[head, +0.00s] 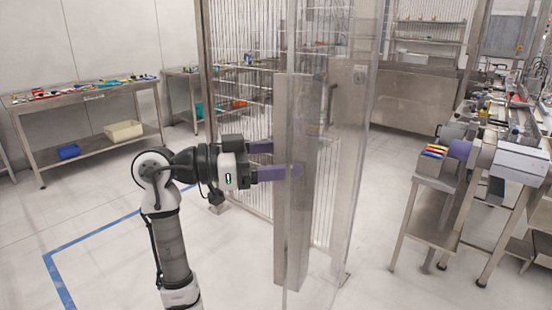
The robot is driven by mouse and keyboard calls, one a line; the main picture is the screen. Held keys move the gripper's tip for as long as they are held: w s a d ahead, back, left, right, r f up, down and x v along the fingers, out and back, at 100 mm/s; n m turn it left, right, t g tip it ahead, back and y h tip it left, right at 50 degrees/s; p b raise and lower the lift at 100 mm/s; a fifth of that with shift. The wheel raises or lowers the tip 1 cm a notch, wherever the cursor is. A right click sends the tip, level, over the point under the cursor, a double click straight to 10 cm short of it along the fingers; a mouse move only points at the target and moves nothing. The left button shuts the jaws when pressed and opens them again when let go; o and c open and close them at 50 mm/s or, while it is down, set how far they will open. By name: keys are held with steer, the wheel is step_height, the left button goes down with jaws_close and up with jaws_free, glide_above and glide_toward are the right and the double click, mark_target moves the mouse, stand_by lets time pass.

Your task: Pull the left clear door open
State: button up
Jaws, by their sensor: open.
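A tall clear door (353,165) stands in the middle of the head view, seen at a steep angle. A long upright metal strip (293,240) runs down beside its left edge, and a dark bar handle (331,104) shows on or through the panel. My gripper (284,159) comes in from the left with its two purple fingers apart. The fingertips are at the metal strip, and the lower one shows through the clear panel. Whether they touch the door or straddle any part of it I cannot tell.
A wire-grid fence (242,55) stands behind my gripper. A metal bench (85,92) with small items is at the back left. A workbench (432,185) with coloured bins and machinery stands on the right. The floor around the door is mostly clear, with blue tape (95,236) at the left.

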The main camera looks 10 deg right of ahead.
steer(key=shift+o, duration=1)
steer(key=shift+w+d, duration=0.3)
steer(key=shift+d, duration=0.1)
steer(key=shift+r, duration=0.1)
steer(key=shift+c, duration=0.2)
steer(key=shift+a, duration=0.25)
steer(key=shift+c, duration=0.7)
steer(key=shift+a, duration=0.35)
steer(key=a+b, duration=0.3)
steer(key=a, duration=1)
steer(key=shift+s+a, duration=0.1)
steer(key=shift+s, duration=0.05)
